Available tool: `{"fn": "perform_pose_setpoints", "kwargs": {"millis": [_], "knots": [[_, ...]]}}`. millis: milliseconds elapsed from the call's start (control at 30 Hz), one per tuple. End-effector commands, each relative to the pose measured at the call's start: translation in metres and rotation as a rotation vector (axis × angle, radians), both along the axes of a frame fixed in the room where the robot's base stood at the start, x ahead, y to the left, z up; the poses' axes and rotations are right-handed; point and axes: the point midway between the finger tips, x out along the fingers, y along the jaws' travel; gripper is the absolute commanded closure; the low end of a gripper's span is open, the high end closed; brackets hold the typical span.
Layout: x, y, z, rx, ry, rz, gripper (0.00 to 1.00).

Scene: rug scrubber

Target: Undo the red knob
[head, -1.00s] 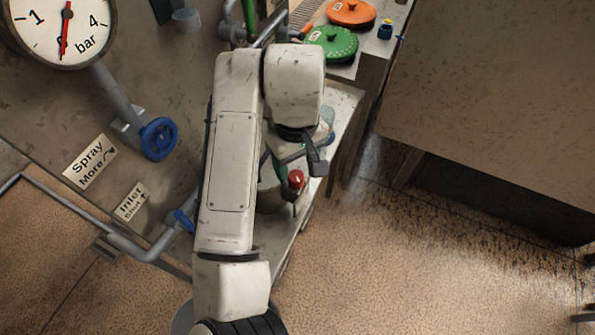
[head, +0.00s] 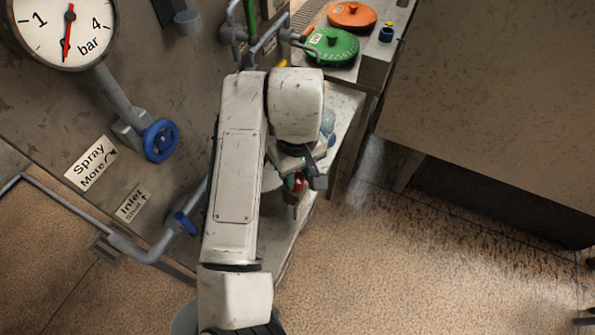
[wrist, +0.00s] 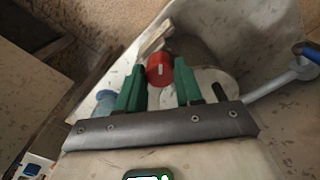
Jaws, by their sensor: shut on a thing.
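The red knob (head: 298,183) shows just below my gripper (head: 300,170) in the head view, partly covered by a dark finger. In the wrist view the red knob (wrist: 158,69) has a pale stripe on its face and sits at the end of a metal cylinder (wrist: 207,62). The green fingers of my gripper (wrist: 160,75) stand on either side of it, shut on it. The arm hides much of the cylinder in the head view.
A blue handwheel (head: 160,140) and a blue-handled lever (head: 185,222) are on the panel at left, under a pressure gauge (head: 65,30). A green lid (head: 332,46) and an orange lid (head: 352,15) lie at the back. Open floor (head: 400,270) is at right.

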Motion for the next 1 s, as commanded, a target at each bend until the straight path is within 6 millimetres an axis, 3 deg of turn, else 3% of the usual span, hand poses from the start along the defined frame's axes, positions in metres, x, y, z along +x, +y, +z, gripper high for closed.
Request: {"fn": "perform_pose_setpoints", "kwargs": {"millis": [200, 567, 1000], "knots": [[0.0000, 0.0000, 0.0002, 0.000, 0.000, 0.000, 0.95], [-0.0003, -0.0002, 0.0013, -0.001, 0.002, -0.072, 0.95], [-0.0008, 0.0001, 0.0027, -0.003, 0.001, -0.430, 0.95]]}}
